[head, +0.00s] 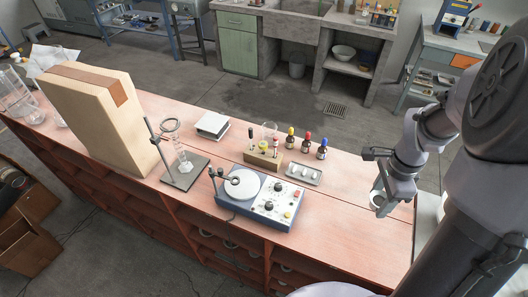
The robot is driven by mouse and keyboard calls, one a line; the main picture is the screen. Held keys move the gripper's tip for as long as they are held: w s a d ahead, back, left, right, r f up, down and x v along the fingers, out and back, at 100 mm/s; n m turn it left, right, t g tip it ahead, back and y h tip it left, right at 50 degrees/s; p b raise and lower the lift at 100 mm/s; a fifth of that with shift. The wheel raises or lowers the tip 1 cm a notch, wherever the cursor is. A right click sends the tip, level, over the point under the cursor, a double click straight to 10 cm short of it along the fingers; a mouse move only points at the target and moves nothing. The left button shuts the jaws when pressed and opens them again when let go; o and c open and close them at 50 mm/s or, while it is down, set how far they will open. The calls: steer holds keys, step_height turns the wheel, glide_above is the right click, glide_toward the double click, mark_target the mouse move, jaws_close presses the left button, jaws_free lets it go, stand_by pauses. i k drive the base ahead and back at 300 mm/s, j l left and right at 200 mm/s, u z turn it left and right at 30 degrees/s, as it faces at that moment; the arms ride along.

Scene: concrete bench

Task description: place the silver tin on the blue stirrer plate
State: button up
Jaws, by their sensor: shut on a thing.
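The blue stirrer plate (258,213) sits near the front edge of the bench, with a white round top (242,184), knobs on its right part and a small dark post at its left. The round top looks bare. My gripper (378,204) is to the right of the stirrer plate, above the right end of the bench, apart from the plate. It is shut on a small pale, silvery round thing, the silver tin (377,197), which is partly hidden by the fingers.
A metal tray (318,181) with white pieces, a wooden rack (262,161) with tubes, and capped bottles (306,147) stand behind the plate. A ring stand (184,176) with glassware is to its left. The bench (350,225) is clear between plate and gripper.

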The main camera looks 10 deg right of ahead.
mark_target(242, 183)
steer(key=i+j, duration=0.15)
steer(key=j, duration=0.2)
steer(key=i+j, duration=0.1)
steer(key=j, duration=0.25)
steer(key=i+j, duration=0.15)
steer(key=j, duration=0.15)
steer(key=i+j, duration=0.1)
steer(key=j, duration=0.25)
steer(key=i+j, duration=0.15)
steer(key=j, duration=0.2)
